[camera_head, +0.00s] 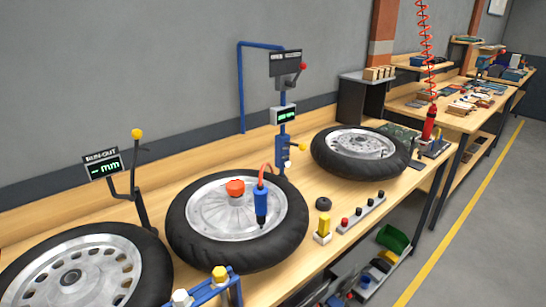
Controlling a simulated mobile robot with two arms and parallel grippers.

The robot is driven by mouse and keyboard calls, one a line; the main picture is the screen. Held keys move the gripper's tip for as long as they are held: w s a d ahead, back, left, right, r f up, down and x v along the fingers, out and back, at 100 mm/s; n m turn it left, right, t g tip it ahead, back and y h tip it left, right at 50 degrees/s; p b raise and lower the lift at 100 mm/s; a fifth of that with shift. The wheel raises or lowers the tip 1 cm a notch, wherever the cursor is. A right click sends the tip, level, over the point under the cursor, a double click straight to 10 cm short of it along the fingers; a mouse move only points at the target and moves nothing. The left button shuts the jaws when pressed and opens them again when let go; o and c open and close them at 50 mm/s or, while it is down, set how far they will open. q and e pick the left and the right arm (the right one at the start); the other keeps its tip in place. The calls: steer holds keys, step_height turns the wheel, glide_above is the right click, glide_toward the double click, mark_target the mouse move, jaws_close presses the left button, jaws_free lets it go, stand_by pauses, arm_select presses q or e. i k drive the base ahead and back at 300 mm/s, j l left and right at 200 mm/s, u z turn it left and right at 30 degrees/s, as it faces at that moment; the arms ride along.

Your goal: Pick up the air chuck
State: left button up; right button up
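A blue handpiece with a dark tip, which looks like the air chuck (261,203), stands near upright over the right part of the middle wheel (180,228). A short orange-red hose (264,171) curves from its top. I cannot tell whether its tip touches the wheel. An orange-red knob (235,187) sits at the wheel's hub, left of the handpiece. Neither of my grippers shows in the head view.
Tyred wheels lie at the front left (160,268) and back right (400,163). A blue post (282,150) with displays stands behind the middle wheel. A red tool (429,122) hangs from a coiled hose. A yellow-topped block (323,228) and a knobbed strip (362,213) lie right.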

mark_target(260, 193)
steer(key=j+u, duration=0.35)
steer(key=i+j+u, duration=0.1)
steer(key=j+u, duration=0.2)
steer(key=i+j+u, duration=0.1)
steer(key=j+u, duration=0.25)
